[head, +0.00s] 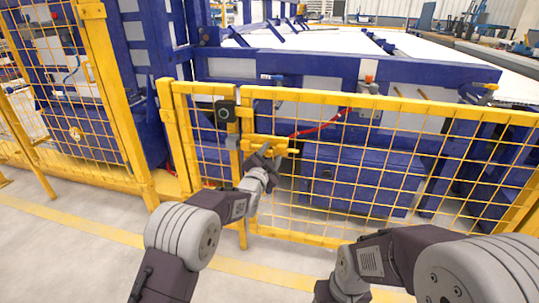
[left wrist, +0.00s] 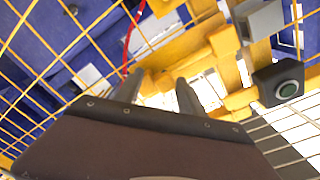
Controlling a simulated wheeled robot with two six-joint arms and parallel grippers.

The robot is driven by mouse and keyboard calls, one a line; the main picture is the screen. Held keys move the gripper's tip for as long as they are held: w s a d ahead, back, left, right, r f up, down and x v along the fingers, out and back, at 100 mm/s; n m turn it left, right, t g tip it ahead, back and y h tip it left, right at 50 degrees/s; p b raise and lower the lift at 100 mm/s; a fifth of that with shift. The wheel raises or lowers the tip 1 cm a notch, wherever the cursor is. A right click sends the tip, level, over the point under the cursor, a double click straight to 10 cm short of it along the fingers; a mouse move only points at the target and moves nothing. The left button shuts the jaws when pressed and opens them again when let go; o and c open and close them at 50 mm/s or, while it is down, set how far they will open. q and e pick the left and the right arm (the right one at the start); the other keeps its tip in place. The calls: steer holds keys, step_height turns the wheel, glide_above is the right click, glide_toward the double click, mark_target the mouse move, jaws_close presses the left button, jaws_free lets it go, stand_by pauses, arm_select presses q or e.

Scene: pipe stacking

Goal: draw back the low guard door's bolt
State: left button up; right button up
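The low guard door (head: 345,165) is a yellow frame with wire mesh, standing upright in front of me. Its yellow bolt (head: 262,141) lies across the door's left edge by the post. The bolt also shows in the left wrist view (left wrist: 185,60), just beyond the fingers. My left gripper (head: 268,157) is at the bolt, slightly below it. In the left wrist view its two dark fingers (left wrist: 157,90) stand apart, with yellow bolt parts behind the gap. Whether they touch the bolt is hidden. My right arm shows at the lower right, but its gripper is out of view.
A black box with a round button (head: 225,112) sits on the post left of the bolt; it also shows in the left wrist view (left wrist: 283,86). A red cable (head: 325,124) and blue machinery (head: 350,180) are behind the mesh. The floor before the door is clear.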

arm_select(q)
steer(key=shift+s+a+r, duration=0.1)
steer(key=shift+s+a, duration=0.05)
steer(key=shift+s, duration=0.1)
steer(key=v, duration=0.8)
steer(key=shift+s+p, duration=0.25)
steer(key=shift+p, duration=0.15)
steer(key=shift+a, duration=0.1)
